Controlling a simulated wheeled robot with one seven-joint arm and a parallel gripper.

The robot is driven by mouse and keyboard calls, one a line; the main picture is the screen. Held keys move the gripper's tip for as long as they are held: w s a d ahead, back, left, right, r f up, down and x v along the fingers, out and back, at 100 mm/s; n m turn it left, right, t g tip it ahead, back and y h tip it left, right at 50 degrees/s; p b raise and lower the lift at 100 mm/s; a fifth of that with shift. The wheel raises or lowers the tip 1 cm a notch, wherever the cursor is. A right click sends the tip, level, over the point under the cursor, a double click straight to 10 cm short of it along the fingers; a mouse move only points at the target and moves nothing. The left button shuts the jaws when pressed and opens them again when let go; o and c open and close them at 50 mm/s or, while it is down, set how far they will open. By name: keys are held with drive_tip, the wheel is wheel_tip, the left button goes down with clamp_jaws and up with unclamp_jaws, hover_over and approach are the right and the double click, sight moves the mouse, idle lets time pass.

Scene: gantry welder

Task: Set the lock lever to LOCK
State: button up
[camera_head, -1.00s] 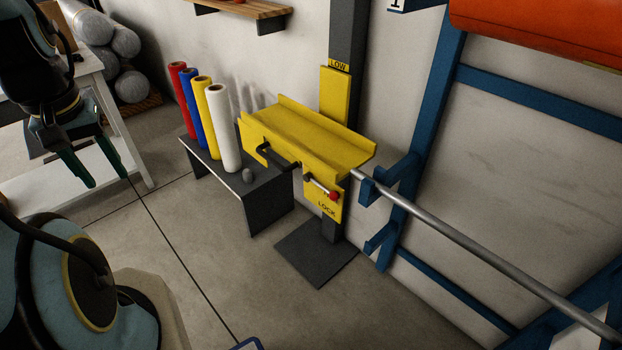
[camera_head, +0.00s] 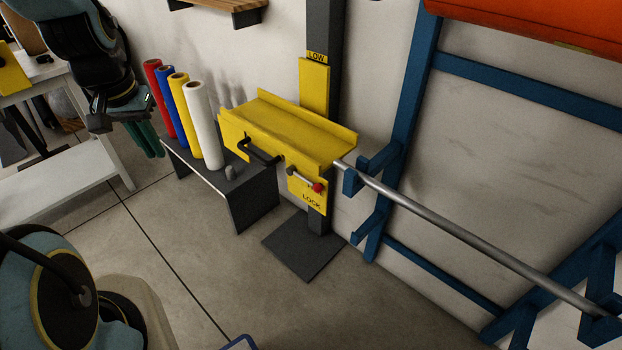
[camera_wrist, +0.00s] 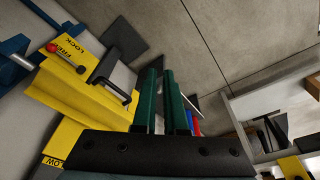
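The lock lever (camera_head: 305,181) is a short grey rod with a red knob, on the yellow front plate of the yellow carriage (camera_head: 285,128). It points right and slightly down in the head view, above the printed word LOCK (camera_head: 311,202). In the wrist view the lever (camera_wrist: 67,58) lies across the plate beside the words FREE and LOCK, with FREE partly covered. My gripper (camera_head: 151,140) has green fingers and is left of the carriage, apart from the lever. In the wrist view my gripper (camera_wrist: 160,72) is empty, with a narrow gap between its fingers.
A black handle (camera_head: 258,150) sticks out of the carriage left of the lever. Red, blue, yellow and white rolls (camera_head: 202,125) stand on a dark bench (camera_head: 235,200). A steel bar (camera_head: 450,225) rests on the blue frame at right.

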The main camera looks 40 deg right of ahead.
drive_tip(key=d+f+m, duration=0.1)
drive_tip(key=d, duration=0.3)
drive_tip(key=s+d+f+m+h, duration=0.1)
drive_tip(key=d+m, duration=0.1)
drive_tip(key=d, duration=0.3)
drive_tip(key=s+d+f+m, duration=0.1)
drive_tip(key=d, duration=0.3)
drive_tip(key=shift+s+d+m+g+h, duration=0.1)
drive_tip(key=shift+d+m+g+h, duration=0.2)
drive_tip(key=shift+m, duration=0.1)
clamp_jaws()
drive_tip(key=s+d+f+m+g+h, duration=0.1)
drive_tip(key=s+d+m, duration=0.3)
drive_tip(key=d, duration=0.8)
drive_tip(key=s+f, duration=0.1)
drive_tip(key=s, duration=0.1)
drive_tip(key=shift+s+d+h+b, duration=0.25)
drive_tip(key=shift+s+h+b, duration=0.05)
drive_tip(key=shift+s+b, duration=0.05)
drive_tip(key=shift+f, duration=0.1)
drive_tip(key=p, duration=0.2)
approach(317, 184)
drive_tip(key=x, duration=0.5)
drive_tip(key=shift+x, duration=0.85)
drive_tip(key=shift+f, duration=0.15)
